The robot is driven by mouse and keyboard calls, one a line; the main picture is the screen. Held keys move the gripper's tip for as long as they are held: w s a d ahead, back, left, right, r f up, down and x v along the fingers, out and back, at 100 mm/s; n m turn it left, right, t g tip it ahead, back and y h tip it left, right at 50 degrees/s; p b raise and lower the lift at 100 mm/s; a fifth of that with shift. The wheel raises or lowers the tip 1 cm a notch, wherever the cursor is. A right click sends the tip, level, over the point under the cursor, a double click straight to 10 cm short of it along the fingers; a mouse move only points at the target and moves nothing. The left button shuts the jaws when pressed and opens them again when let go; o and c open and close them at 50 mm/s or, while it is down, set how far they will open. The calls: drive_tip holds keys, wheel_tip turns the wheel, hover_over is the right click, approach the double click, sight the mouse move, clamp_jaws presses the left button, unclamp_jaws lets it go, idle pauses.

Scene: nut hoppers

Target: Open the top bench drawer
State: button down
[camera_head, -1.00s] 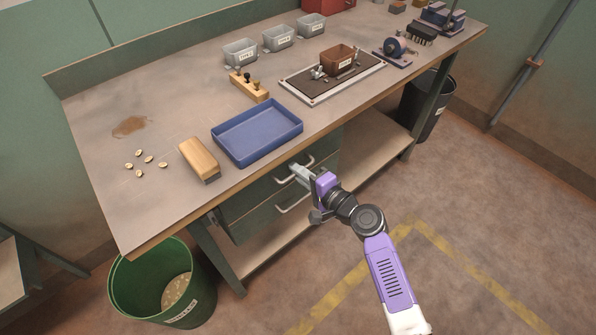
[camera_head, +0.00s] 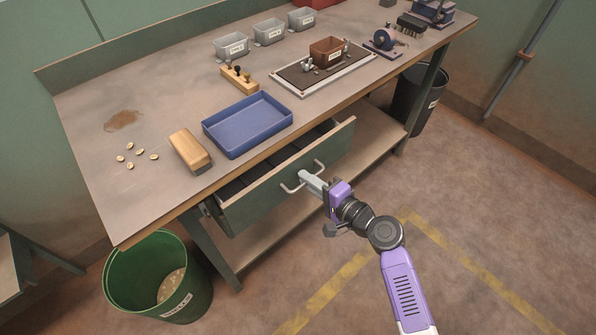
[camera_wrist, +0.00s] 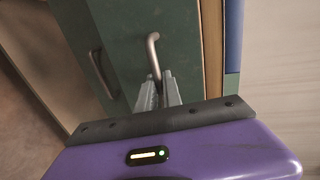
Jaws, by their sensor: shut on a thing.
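The top bench drawer (camera_head: 262,202) is green with a wooden top edge and a metal bar handle (camera_head: 291,189). It stands pulled out from under the bench top, and its dark inside shows in the head view. My gripper (camera_head: 306,178) is shut on the handle at the drawer's front. In the wrist view the grey fingers (camera_wrist: 159,92) close around the upper handle (camera_wrist: 152,55). A second handle (camera_wrist: 102,72), on a lower drawer, shows beside it there. In the head view the lower drawer is hidden behind the open one.
On the bench (camera_head: 90,130) are a blue tray (camera_head: 247,151), a wooden brush-like block (camera_head: 188,150), several nuts (camera_head: 141,149) and grey bins (camera_head: 268,42). A green bucket (camera_head: 128,290) stands at front left, a dark bin (camera_head: 432,97) at right. The floor in front is clear.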

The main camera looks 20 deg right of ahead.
drive_tip(key=f+b+v, duration=0.2)
drive_tip(key=f+v, duration=0.1)
drive_tip(key=v, duration=1.3)
drive_tip(key=shift+s+f, duration=0.25)
drive_tip(key=shift+s, duration=0.2)
drive_tip(key=shift+d, duration=0.15)
drive_tip(key=c, duration=1.5)
unclamp_jaws()
drive_tip(key=v, duration=0.7)
drive_tip(key=shift+s+b, duration=0.35)
drive_tip(key=shift+b, duration=0.1)
drive_tip(key=shift+d+r, duration=0.1)
drive_tip(key=shift+d, duration=0.05)
